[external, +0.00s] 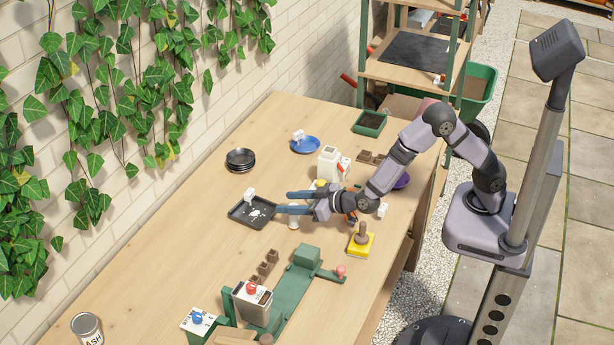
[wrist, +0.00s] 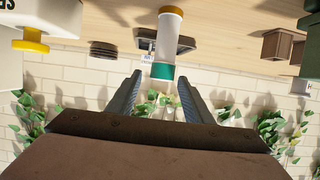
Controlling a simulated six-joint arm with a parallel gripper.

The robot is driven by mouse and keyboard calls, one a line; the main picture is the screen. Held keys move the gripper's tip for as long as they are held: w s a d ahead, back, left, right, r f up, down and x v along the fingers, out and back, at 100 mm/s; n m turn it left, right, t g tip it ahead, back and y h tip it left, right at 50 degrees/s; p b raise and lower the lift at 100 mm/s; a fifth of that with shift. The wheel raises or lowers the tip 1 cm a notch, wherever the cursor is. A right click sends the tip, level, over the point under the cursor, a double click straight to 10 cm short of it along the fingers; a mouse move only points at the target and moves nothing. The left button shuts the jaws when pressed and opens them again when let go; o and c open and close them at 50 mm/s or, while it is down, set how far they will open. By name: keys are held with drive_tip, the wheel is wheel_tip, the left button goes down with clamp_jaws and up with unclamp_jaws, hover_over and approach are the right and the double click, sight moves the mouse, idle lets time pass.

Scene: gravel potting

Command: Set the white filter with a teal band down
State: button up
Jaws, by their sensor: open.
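The white filter with a teal band (wrist: 167,40) stands upright on the table. In the wrist view it is just ahead of the fingertips, in line with the gap between them, and its teal end is the one away from the table. In the external view the filter (external: 294,222) is partly hidden by a blue finger. My gripper (external: 283,202) is open, its two fingers spread and level, low over the table. In the wrist view the gripper (wrist: 159,77) shows a clear gap inside the fingers, and I see no finger pressed on the filter.
A black tray (external: 236,217) with white bits lies just left of my fingers.

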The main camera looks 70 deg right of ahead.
drive_tip(key=f, duration=0.1)
drive_tip(key=w+f, duration=0.1)
drive_tip(key=shift+w+f, duration=0.3)
drive_tip(key=shift+f, duration=0.1)
drive_tip(key=shift+w+f, duration=0.25)
drive_tip(key=shift+w, duration=0.4)
clamp_jaws()
